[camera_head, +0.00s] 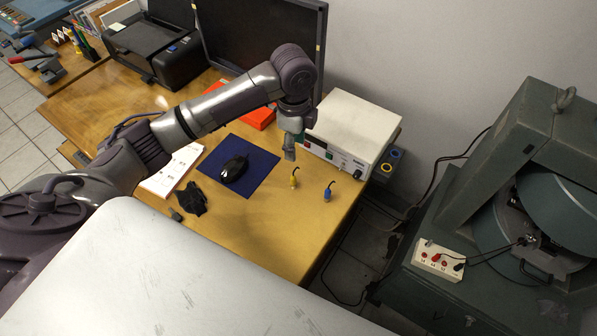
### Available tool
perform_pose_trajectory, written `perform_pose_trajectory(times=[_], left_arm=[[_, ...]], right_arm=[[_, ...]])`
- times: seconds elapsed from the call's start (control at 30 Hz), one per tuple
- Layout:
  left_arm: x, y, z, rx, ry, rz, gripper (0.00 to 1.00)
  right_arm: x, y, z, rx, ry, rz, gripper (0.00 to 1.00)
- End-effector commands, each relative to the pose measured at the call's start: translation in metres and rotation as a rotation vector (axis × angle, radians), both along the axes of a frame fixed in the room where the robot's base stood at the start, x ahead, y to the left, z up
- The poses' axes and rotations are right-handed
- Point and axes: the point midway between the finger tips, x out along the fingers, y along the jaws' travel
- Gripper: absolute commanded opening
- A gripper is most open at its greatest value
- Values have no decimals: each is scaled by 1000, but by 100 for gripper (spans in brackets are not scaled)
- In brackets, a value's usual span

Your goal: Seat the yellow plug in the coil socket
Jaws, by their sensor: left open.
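The yellow plug (294,179) stands upright on the wooden table with a short dark lead curving from its top. My left gripper (289,153) is open and empty above the table, just above the yellow plug in the picture and apart from it. A similar blue plug (328,192) stands to the right, near the table's right edge. A dark block (380,173) with a blue and a yellow ring-shaped socket is at the right side of the white instrument. I cannot tell for certain that this is the coil socket. My right gripper is not in view.
A white instrument (352,118) stands behind the plugs. A large green magnet (480,190) with a white terminal box (438,262) stands at the right, across a gap with cables.

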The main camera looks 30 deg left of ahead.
Motion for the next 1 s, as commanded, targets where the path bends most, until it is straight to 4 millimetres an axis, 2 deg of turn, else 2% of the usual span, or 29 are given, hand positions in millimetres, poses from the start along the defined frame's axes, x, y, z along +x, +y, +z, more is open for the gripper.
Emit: perform_pose_trajectory(times=[0.1, 0.33, 0.5, 0.73, 1.0], left_arm=[[0, 3, -9, 4, 9, -5, 48], [0, 3, -54, 3, 8, -4, 48], [1, 2, -76, 2, 4, -5, 48], [-2, 4, -94, 3, 6, -4, 48], [-3, 5, -130, 3, 3, -5, 48]], right_arm=[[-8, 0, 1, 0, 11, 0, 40], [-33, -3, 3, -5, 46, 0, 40], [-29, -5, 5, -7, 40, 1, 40], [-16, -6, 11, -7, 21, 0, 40], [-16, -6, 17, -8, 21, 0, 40]])
